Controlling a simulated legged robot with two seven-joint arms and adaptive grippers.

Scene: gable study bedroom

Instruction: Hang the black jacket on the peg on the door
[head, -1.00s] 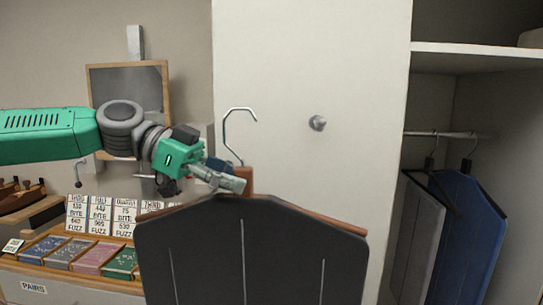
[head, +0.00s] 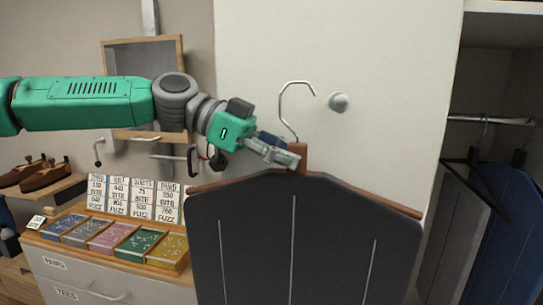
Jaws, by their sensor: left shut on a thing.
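The black jacket (head: 300,235) hangs upright on a wooden hanger (head: 302,155) with a silver hook (head: 283,100), low in the head view. My left gripper (head: 290,158) is shut on the hanger's wooden neck, just below the hook. The round metal peg (head: 338,102) sticks out of the white door (head: 400,110). In the picture the hook is just left of the peg, with its tip near the peg's left side. They look apart, and the depth between them is hard to tell. My right gripper is not in view.
An open wardrobe with a rail (head: 490,121) holds a grey garment (head: 450,235) and a blue garment (head: 515,225) on the right. A drawer unit with a sectioned tray (head: 175,262) and price cards stands at left, with shoes (head: 38,174) on a shelf behind.

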